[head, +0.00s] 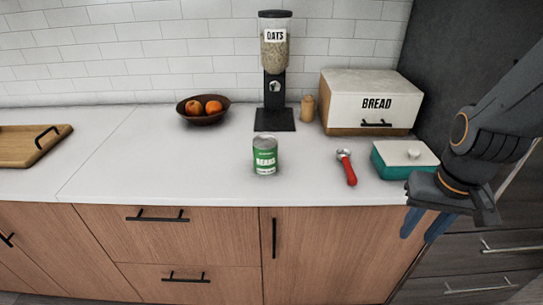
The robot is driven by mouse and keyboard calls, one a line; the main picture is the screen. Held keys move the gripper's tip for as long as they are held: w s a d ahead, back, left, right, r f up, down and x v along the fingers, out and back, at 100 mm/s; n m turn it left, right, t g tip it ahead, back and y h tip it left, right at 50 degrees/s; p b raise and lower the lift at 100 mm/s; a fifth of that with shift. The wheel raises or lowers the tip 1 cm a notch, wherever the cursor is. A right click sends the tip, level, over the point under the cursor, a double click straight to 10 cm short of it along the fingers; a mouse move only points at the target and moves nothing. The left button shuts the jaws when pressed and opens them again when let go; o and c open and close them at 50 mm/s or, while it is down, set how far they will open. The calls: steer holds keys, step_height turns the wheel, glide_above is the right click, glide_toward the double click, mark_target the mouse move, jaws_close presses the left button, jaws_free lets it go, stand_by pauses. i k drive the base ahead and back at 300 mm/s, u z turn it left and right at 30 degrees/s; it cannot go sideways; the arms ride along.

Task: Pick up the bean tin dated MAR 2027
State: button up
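One bean tin (265,156) stands upright on the white counter, in front of the oats dispenser. It has a green and white label reading BEANS and a silver top. Any date on it is too small to read. My gripper (426,230) is at the right, in front of the counter edge and well apart from the tin. Its two blue fingers point down with a gap between them, and nothing is held.
A red-handled tool (348,168) and a teal dish with a white lid (404,159) lie right of the tin. Behind are the oats dispenser (275,75), a fruit bowl (203,118) and a bread box (368,102). A wooden tray (30,146) is far left. The counter left of the tin is clear.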

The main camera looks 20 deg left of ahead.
mark_target(266, 146)
steer(key=k, duration=0.3)
steer(key=u, duration=1)
steer(key=i, duration=0.5)
steer(key=k, duration=1.3)
steer(key=u, duration=0.75)
steer(key=i, duration=1.5)
steer(key=z, duration=0.2)
